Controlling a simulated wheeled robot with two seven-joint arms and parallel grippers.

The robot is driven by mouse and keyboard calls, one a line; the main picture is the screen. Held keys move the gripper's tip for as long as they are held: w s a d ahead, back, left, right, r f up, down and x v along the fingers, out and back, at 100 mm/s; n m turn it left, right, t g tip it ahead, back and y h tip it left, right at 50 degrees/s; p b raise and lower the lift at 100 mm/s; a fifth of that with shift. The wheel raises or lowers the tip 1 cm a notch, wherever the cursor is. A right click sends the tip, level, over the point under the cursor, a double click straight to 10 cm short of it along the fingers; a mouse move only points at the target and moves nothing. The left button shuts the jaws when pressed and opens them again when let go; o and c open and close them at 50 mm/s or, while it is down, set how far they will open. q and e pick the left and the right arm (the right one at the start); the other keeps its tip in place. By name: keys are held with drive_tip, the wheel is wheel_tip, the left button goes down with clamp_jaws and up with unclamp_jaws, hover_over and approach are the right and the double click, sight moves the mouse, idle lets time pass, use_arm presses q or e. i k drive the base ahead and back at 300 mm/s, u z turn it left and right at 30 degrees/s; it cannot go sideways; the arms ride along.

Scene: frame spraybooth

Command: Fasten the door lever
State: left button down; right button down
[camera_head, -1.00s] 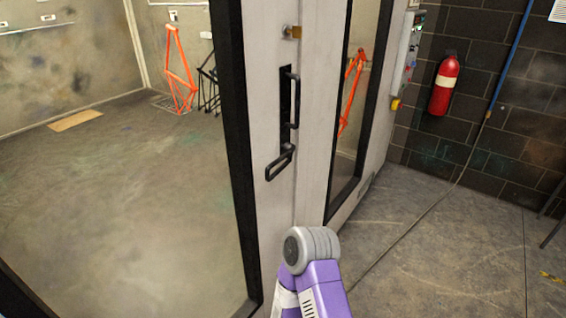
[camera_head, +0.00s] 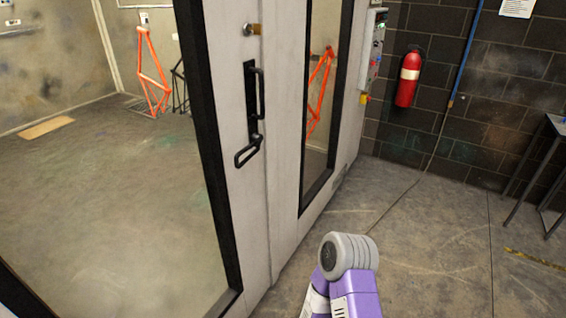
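The black door lever (camera_head: 248,150) is a looped handle on the pale booth door, tilted down to the left. It sits just below a black upright pull handle (camera_head: 259,92) on a dark backplate. A brass-coloured lock piece (camera_head: 252,29) is above them. The pale door stile (camera_head: 248,205) borders a large black-framed window. Neither gripper is in view. Only a purple arm link of mine with a grey rounded joint shows at the bottom, right of and below the lever, apart from the door.
Orange (camera_head: 151,75) and dark bicycle frames stand inside the booth. A narrow window (camera_head: 322,110) is right of the handles. A control box (camera_head: 374,45) and red fire extinguisher (camera_head: 408,78) hang beyond it. A dark table (camera_head: 545,150) stands at the right edge. The floor between is clear.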

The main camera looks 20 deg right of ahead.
sight(256, 139)
drive_tip(key=z, duration=0.8)
drive_tip(key=k, duration=1.05)
drive_tip(key=z, duration=0.65)
drive_tip(key=i, duration=1.8)
drive_tip(key=u, duration=1.7)
drive_tip(key=i, duration=0.35)
drive_tip(key=u, duration=0.3)
